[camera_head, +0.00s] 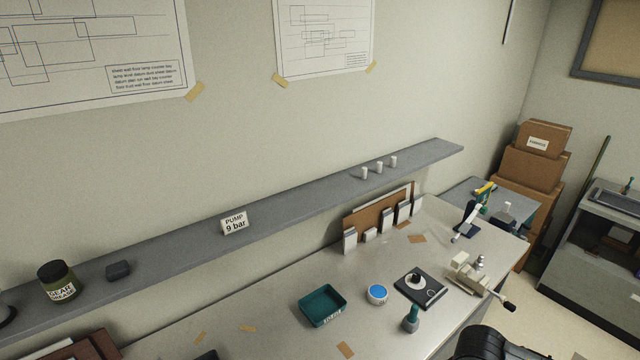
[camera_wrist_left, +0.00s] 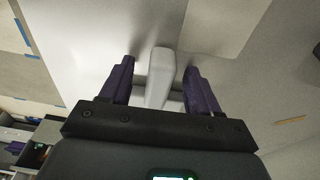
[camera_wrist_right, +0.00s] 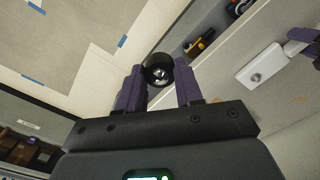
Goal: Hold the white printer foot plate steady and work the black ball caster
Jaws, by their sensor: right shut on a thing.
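The white printer foot plate (camera_wrist_right: 260,66) shows in the right wrist view as a pale block with a round metal-rimmed fitting on its face. One left fingertip also shows at the right wrist view's edge. My right gripper (camera_wrist_right: 160,82) is shut on the black ball caster (camera_wrist_right: 157,75), a dark round cup with a shiny ball. Caster and plate are apart. The head view shows neither gripper's fingers.
On the counter stand a teal tray (camera_head: 322,321), a blue-topped round tub (camera_head: 377,294), a black pad (camera_head: 433,290), a green-handled tool (camera_head: 411,319) and a beige device (camera_head: 467,275). A grey shelf (camera_head: 300,205) runs along the wall above.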

